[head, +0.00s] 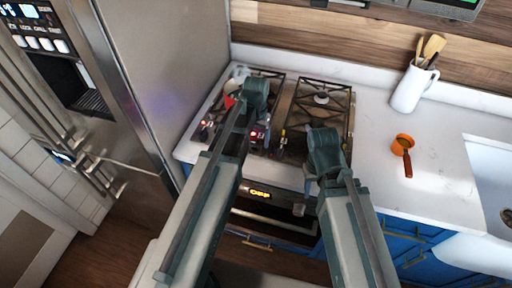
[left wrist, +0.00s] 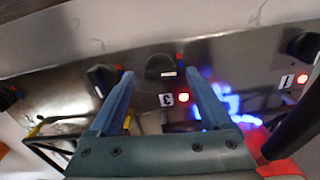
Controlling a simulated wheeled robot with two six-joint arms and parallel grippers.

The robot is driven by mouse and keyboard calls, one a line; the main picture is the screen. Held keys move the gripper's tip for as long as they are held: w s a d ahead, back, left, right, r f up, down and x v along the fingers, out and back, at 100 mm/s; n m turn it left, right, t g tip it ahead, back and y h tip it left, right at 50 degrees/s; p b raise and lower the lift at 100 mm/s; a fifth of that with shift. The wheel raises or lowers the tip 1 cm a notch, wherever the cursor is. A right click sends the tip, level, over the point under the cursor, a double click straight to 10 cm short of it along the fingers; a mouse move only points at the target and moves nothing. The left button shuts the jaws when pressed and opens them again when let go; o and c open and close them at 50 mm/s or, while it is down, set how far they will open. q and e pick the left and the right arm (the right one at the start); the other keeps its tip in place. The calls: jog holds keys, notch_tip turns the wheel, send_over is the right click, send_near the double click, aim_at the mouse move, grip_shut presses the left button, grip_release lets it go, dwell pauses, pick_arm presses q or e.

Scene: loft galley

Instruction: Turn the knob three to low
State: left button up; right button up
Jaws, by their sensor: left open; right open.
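Knob three (left wrist: 160,67) is a dark round knob on the steel stove panel, with an upside-down "3" label and a lit red light beside it in the left wrist view. My left gripper (left wrist: 159,75) is open, its two blue fingertips on either side of this knob with gaps. I cannot tell how deep they reach. In the head view my left arm covers that part of the panel. My right gripper (head: 309,187) is open in front of the stove's right side, its fingers small and partly hidden by its wrist.
Other knobs sit on both sides, one dark (left wrist: 103,78) and one by the "1" label (left wrist: 300,42). A blue flame (left wrist: 228,102) burns near knob three. The fridge (head: 160,70) is left.

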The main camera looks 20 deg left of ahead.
pick_arm(q)
jog(key=shift+f+b, duration=0.3)
jog(key=shift+f, duration=0.4)
pick_arm(e)
jog(key=shift+f, duration=0.65)
pick_arm(q)
grip_shut()
jog(key=m, duration=0.4)
jog(key=shift+m, duration=2.9)
